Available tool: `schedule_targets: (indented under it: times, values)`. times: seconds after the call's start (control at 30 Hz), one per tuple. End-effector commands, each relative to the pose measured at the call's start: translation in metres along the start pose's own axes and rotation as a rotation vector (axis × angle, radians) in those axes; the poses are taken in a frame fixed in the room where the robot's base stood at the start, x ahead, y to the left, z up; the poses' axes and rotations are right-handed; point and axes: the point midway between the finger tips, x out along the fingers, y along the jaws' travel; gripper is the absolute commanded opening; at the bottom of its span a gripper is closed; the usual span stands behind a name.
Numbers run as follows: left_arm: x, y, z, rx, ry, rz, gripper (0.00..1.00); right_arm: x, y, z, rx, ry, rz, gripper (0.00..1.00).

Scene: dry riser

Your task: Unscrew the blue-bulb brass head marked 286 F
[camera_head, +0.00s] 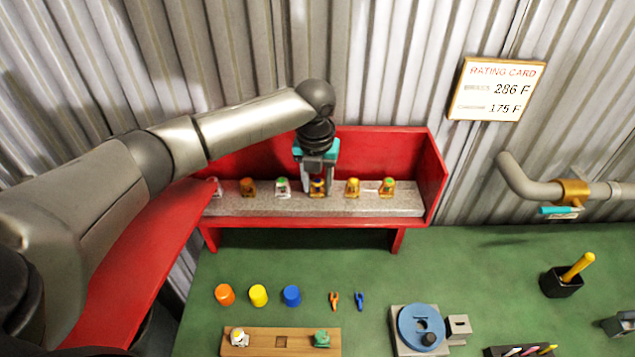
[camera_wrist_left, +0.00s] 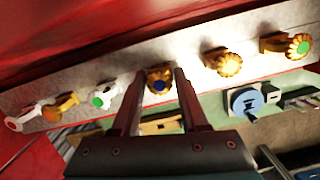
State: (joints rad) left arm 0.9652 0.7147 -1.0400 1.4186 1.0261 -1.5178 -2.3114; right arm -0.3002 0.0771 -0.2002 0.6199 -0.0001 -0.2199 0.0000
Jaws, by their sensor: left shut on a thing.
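The blue-bulb brass head (camera_wrist_left: 158,87) sits in the row on the grey ledge (camera_head: 330,206) inside the red box. In the head view the brass head (camera_head: 318,189) shows between my left gripper's fingers. My left gripper (camera_head: 318,186) reaches down from above and is shut on this head. In the left wrist view its two fingers (camera_wrist_left: 158,74) stand on either side of the brass body, with the blue bulb facing the camera. The rating card (camera_head: 497,89) on the wall reads 286 F and 175 F. My right gripper is not in view.
A green-bulb white head (camera_head: 282,187) and a yellow-looking brass head (camera_head: 352,188) flank the held head closely. The red box's side wall (camera_head: 431,175) bounds the row. On the green bench are coloured caps (camera_head: 258,295), a wooden block (camera_head: 262,342) and a blue round fixture (camera_head: 421,326).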

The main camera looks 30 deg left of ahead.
Motion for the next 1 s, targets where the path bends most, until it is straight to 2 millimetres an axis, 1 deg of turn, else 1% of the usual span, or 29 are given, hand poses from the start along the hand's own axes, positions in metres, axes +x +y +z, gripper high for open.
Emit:
schedule_targets:
  times: [0.03, 0.2, 0.3, 0.53, 0.6, 0.67, 0.77, 1.0]
  values:
    - [0.0, 0.0, 0.0, 0.0, -0.001, 0.0, 0.28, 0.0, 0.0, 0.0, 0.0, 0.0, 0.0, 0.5]
    - [0.0, 0.0, 0.0, 0.0, -0.001, -0.001, 0.09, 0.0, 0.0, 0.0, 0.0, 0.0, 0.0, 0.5]
    - [0.0, 0.0, 0.0, 0.0, -0.001, -0.001, 0.0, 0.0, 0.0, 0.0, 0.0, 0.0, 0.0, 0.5]
    - [-0.001, 0.0, 0.0, 0.0, -0.001, -0.001, 0.0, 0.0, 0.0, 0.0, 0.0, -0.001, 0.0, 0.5]
    - [-0.001, 0.0, 0.0, -0.011, 0.0, 0.001, 0.0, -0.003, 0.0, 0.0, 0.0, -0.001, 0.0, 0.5]
    - [-0.003, -0.001, 0.0, -0.04, 0.0, 0.004, 0.0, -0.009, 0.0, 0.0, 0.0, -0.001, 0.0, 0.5]
    - [-0.005, -0.001, 0.0, -0.123, 0.002, 0.015, 0.0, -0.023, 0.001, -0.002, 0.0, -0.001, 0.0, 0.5]
    - [-0.006, -0.002, 0.001, -0.363, 0.002, 0.044, 0.0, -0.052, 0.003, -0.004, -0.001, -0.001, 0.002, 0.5]
